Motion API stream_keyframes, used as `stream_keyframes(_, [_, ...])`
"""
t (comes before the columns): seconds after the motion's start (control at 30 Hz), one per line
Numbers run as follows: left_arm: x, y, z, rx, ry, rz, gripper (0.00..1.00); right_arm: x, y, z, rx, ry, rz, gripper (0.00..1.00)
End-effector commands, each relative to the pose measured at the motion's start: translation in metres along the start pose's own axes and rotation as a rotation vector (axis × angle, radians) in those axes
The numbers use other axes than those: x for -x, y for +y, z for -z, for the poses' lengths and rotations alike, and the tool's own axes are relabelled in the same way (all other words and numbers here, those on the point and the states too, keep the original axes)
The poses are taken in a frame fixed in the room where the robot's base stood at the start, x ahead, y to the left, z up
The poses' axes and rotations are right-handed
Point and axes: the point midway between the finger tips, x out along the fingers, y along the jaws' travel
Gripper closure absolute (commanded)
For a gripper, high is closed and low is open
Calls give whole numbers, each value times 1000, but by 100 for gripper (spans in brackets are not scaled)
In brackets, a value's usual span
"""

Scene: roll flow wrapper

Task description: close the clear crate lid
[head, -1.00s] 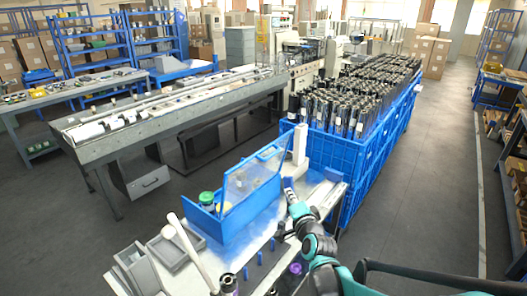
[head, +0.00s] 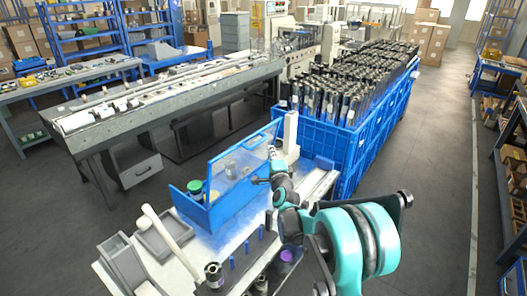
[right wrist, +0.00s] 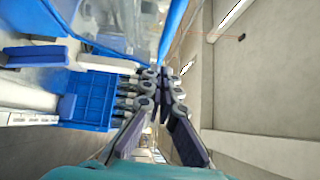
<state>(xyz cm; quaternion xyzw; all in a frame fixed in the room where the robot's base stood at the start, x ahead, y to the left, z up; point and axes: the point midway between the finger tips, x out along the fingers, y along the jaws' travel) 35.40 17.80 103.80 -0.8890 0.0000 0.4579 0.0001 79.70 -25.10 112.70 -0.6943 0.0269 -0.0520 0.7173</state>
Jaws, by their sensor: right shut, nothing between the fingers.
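The blue crate (head: 222,207) stands on the workbench in the head view. Its clear lid (head: 238,163), framed in blue, is raised and tilted up at the back. My right gripper (head: 271,152) is shut and empty at the lid's right end; I cannot tell whether it touches the lid. In the right wrist view the shut fingers (right wrist: 159,82) point towards the clear panel (right wrist: 128,22) and its blue frame bar (right wrist: 172,27). My left gripper is not in view.
A green-topped jar (head: 195,188) is at the crate's left end. A white post (head: 290,132) stands behind my right gripper. A mallet (head: 168,240) and grey bins (head: 122,262) lie front left. Large blue crates (head: 345,155) of dark cylinders stand behind the bench.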

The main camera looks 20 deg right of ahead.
Motion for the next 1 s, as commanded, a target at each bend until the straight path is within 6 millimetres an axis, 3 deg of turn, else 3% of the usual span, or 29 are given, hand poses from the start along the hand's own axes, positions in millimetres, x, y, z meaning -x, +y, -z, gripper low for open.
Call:
stream_keyframes(0.43, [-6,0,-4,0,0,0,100,-20,0,-23,-1,-2,0,100])
stream_keyframes(1.0, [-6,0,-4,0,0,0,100,-25,-2,-27,0,-1,-1,100])
